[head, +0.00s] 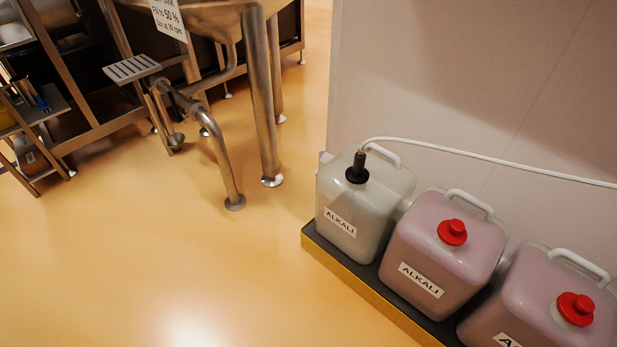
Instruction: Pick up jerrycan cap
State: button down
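Two red jerrycan caps show in the head view. One red cap (452,232) sits on top of the middle jerrycan (443,258), which is labelled ALKALI and looks pinkish. The other red cap (575,308) sits on the right jerrycan (550,291), which is cut off by the frame edge. The left jerrycan (350,215), also labelled ALKALI, is whitish and has a black fitting (357,168) with a white hose in its opening instead of a red cap. My gripper is not in view.
The jerrycans stand on a dark tray with a yellow edge (352,288) against a pale wall (470,90). A steel tank (225,20) on legs, a step and pipework stand at the back left. The orange floor (150,260) in front is clear.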

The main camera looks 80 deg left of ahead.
aim_at(452, 233)
jog(key=k+u, duration=0.1)
jog(key=u, duration=2.15)
